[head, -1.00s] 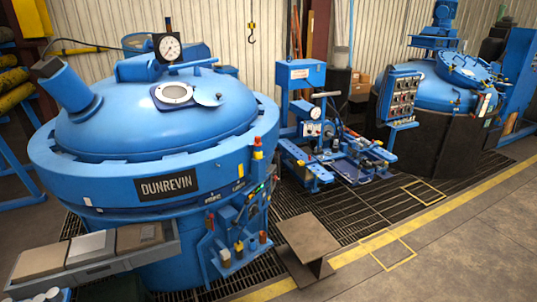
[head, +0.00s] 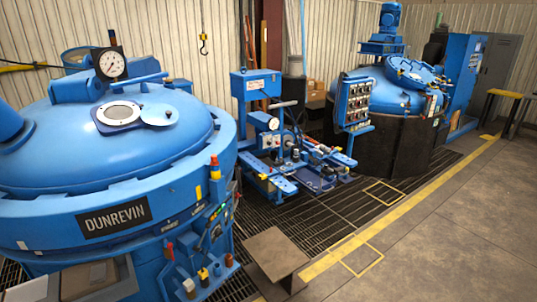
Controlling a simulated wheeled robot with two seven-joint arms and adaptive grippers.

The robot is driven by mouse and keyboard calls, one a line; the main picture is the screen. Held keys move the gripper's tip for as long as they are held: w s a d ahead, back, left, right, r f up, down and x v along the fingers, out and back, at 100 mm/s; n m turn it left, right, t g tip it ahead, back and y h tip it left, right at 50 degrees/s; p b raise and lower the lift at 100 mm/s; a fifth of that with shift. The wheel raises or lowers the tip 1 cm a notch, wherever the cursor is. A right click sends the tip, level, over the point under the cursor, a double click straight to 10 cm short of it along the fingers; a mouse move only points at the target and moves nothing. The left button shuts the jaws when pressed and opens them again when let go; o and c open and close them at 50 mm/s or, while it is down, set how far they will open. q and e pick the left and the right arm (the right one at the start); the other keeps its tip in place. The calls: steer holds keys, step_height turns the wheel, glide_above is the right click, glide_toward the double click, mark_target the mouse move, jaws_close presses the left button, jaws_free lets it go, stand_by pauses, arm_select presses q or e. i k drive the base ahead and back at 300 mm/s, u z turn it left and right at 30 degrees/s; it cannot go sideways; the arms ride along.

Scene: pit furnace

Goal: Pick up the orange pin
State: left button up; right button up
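I cannot pick out an orange pin for certain. A small orange-red and yellow upright piece (head: 215,168) stands on the right rim of the big blue furnace (head: 75,140) marked DUNREVIN. Small red, yellow and white pieces sit on the blue bracket (head: 205,280) low on the furnace's right side, too small to name. Neither of my grippers is in view.
A small brown table (head: 275,254) stands right of the furnace on the dark grating. Behind it is a blue machine (head: 290,165). A second blue furnace (head: 375,92) with a control panel (head: 354,103) stands farther back. The concrete floor (head: 450,235) at right is clear.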

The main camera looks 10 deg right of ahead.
mark_target(214, 158)
steer(key=z, duration=0.55)
steer(key=i, duration=1.7)
steer(key=u, duration=0.95)
steer(key=i, duration=0.75)
steer(key=u, duration=0.8)
